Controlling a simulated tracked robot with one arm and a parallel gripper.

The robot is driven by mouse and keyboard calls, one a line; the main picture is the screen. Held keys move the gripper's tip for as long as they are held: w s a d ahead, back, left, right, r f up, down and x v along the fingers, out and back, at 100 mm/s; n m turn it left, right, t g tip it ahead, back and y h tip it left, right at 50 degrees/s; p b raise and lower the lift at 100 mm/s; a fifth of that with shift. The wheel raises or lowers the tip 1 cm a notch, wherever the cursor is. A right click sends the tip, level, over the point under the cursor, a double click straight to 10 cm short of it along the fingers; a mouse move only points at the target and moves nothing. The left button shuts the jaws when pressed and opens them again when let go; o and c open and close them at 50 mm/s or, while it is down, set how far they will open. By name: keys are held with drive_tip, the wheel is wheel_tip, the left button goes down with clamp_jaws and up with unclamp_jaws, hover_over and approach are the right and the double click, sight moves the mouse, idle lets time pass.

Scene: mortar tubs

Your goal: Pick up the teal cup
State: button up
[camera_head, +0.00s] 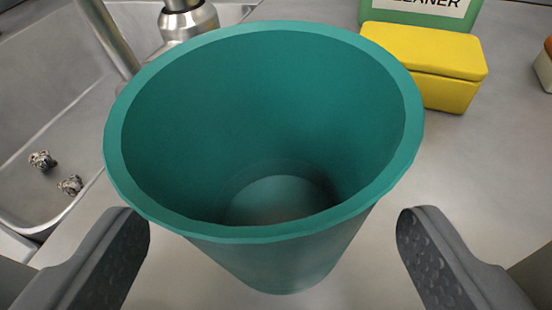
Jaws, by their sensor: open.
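The teal cup (280,255) stands upright on the grey counter in the middle of the head camera view, large and close. Its open mouth faces up toward me and its inside looks empty. My gripper (272,228) is open, with one dark grey textured finger at the lower left and one at the lower right. The cup's lower body lies between the two fingers, with a visible gap on each side. Neither finger appears to touch it.
A metal tap (188,20) and a sink (50,110) with two small crumpled bits are at left.

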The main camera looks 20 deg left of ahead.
sight(263, 82)
drive_tip(key=b+x, duration=0.1)
drive_tip(key=x, duration=0.4)
drive_tip(key=c, duration=0.8)
drive_tip(key=shift+r, duration=0.15)
drive_tip(key=shift+r+p, duration=0.55)
drive_tip(key=shift+r, duration=1.3)
drive_tip(key=s+d, duration=0.2)
drive_tip(key=s, duration=0.5)
drive_tip(key=s+d+r+p, duration=0.1)
drive_tip(key=s+d, duration=0.2)
drive_tip(key=s, duration=0.5)
drive_tip(key=shift+d, duration=0.25)
